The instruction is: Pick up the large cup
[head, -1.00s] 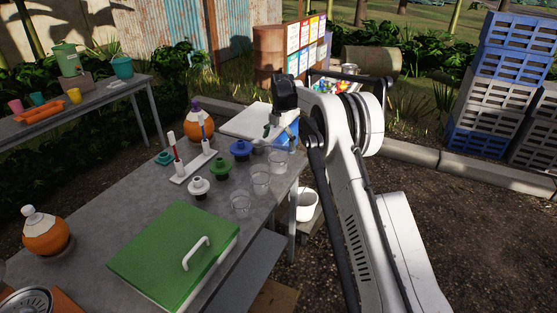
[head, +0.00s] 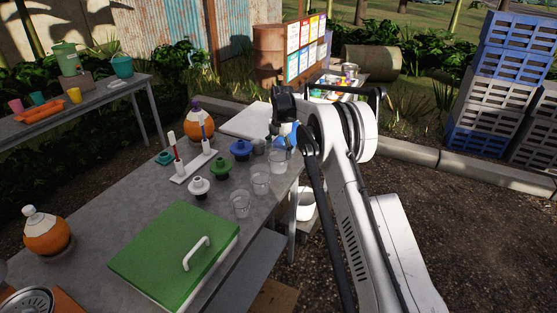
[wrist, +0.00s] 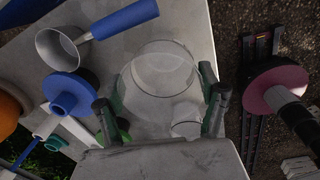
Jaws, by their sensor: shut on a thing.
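The large clear cup (wrist: 165,72) stands upright between the two fingers of my gripper (wrist: 162,98) in the wrist view. The fingers are shut on its sides. In the head view my gripper (head: 283,135) is at the far right end of the grey table, with the clear cup (head: 279,162) just below it. The arm hides part of this area. A smaller clear cup (wrist: 187,120) shows beside or behind the large cup's wall in the wrist view. More clear cups (head: 261,184) and (head: 240,205) stand in a row toward the front.
A blue-handled scoop (wrist: 120,20) and a blue lid-like piece (wrist: 66,88) lie close left of the cup. Green (head: 220,168) and white (head: 198,186) pieces stand left of the row. A green-lidded box (head: 170,250) is in front. The table's right edge is close.

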